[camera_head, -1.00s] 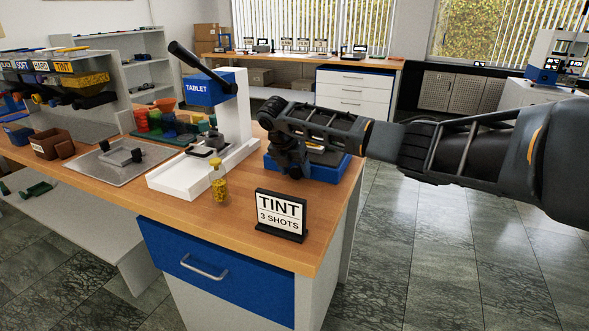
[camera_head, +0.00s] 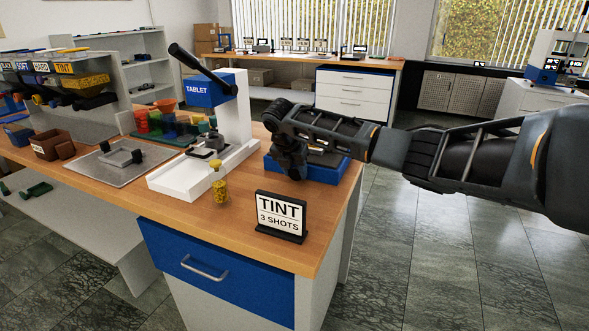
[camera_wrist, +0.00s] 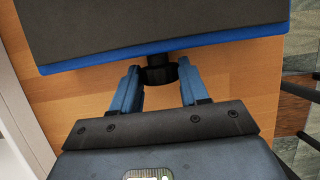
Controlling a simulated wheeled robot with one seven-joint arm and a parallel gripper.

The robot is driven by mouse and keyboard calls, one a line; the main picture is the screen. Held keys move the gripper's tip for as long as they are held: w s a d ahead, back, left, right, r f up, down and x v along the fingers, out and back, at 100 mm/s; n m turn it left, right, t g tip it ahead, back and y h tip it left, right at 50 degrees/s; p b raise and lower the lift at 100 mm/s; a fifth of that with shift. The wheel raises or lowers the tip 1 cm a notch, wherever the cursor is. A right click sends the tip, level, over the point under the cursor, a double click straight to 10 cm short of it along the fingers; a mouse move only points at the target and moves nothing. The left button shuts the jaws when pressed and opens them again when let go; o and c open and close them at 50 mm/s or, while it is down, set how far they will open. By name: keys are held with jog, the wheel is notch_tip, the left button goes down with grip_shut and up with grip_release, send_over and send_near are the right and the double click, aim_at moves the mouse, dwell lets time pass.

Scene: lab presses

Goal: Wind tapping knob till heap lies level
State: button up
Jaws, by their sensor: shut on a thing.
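The tapping device is a low blue base with a dark top on the right end of the bench (camera_head: 337,172); its underside or edge also fills the top of the wrist view (camera_wrist: 170,40). A black tapping knob (camera_wrist: 158,74) sticks out of its near side. My gripper (camera_wrist: 160,80) has a blue finger on either side of the knob and is shut on it. In the head view my gripper (camera_head: 292,168) is at the left side of the blue base, and my wrist covers most of its top. The heap cannot be made out in either view.
A white tablet press (camera_head: 228,120) with a black lever stands just left of my gripper. A yellow-capped vial (camera_head: 220,188) and a TINT 3 SHOTS sign (camera_head: 281,216) stand near the front edge. Bare wood lies between sign and device.

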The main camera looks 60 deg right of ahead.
jog(key=t, duration=0.3)
jog(key=shift+s+f+m, duration=0.2)
jog(key=shift+s+m, duration=0.15)
jog(key=shift+m, duration=0.05)
jog(key=shift+r+t, duration=0.15)
jog(key=shift+t, duration=0.15)
jog(key=o, duration=1)
jog(key=shift+r, duration=0.1)
jog(key=shift+v, duration=3.8)
